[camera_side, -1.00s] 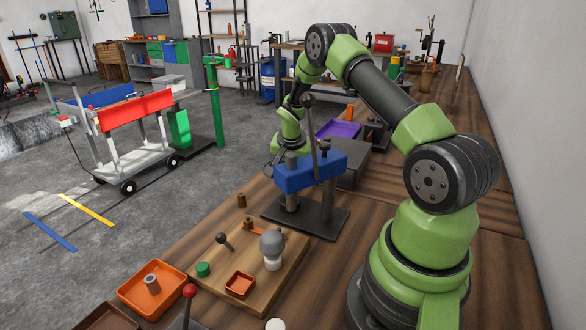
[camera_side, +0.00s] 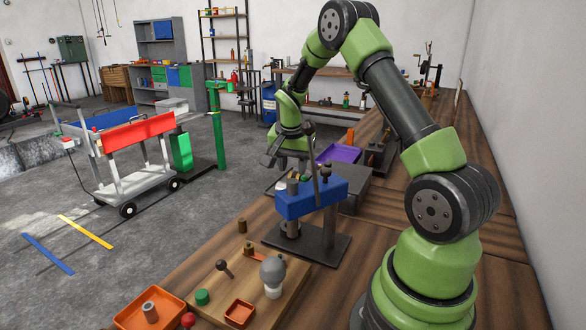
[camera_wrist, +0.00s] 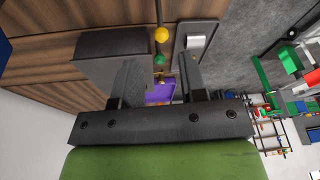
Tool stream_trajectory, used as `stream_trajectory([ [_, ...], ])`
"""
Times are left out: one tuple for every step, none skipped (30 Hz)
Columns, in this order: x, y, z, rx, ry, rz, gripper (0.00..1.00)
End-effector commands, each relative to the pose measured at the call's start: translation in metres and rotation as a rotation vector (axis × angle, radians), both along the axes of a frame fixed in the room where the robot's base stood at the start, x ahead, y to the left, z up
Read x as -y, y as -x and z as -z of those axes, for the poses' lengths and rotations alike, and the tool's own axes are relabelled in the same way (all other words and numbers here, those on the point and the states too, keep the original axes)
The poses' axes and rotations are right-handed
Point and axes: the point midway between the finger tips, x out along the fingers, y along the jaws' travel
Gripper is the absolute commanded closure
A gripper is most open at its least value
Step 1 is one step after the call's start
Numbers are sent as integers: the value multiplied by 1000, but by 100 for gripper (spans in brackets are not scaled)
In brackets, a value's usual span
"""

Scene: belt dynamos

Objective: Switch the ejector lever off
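My gripper (camera_side: 286,152) hangs above the far side of the blue-topped press (camera_side: 312,198), fingers pointing down. In the wrist view my gripper (camera_wrist: 158,68) has its two fingers well apart with nothing held between them. Beyond the fingertips are a yellow ball (camera_wrist: 161,34) and a green ball (camera_wrist: 159,59) on thin stems, apart from the fingers. A dark-knobbed lever (camera_side: 308,128) rises at the press. Another short dark-knobbed lever (camera_side: 223,266) leans on the wooden board (camera_side: 190,304). I cannot tell which is the ejector lever or its setting.
A grey box (camera_side: 355,188) stands behind the press, with a purple tray (camera_side: 340,154) beyond. A red knob (camera_side: 188,320) and an orange tray (camera_side: 165,302) are at the near edge. Bare bench lies right of the press.

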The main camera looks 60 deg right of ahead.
Motion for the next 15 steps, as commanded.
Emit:
stream_trajectory([
  [0,0,0,0,0,0,61],
  [0,0,0,0,0,0,61],
  [0,0,0,1,-1,4,54],
  [2,0,1,2,-7,19,54],
  [5,1,1,4,-19,46,54],
  [9,1,2,12,-48,104,54],
  [13,2,2,20,-76,160,54],
  [17,2,3,28,-107,215,54],
  [21,2,3,40,-149,283,54],
  [23,2,3,50,-179,326,54],
  [25,1,3,58,-204,361,54],
  [26,0,4,66,-232,396,54],
  [27,0,5,71,-245,413,54],
  [27,-1,7,73,-253,422,54],
  [27,-1,10,73,-260,427,54],
])
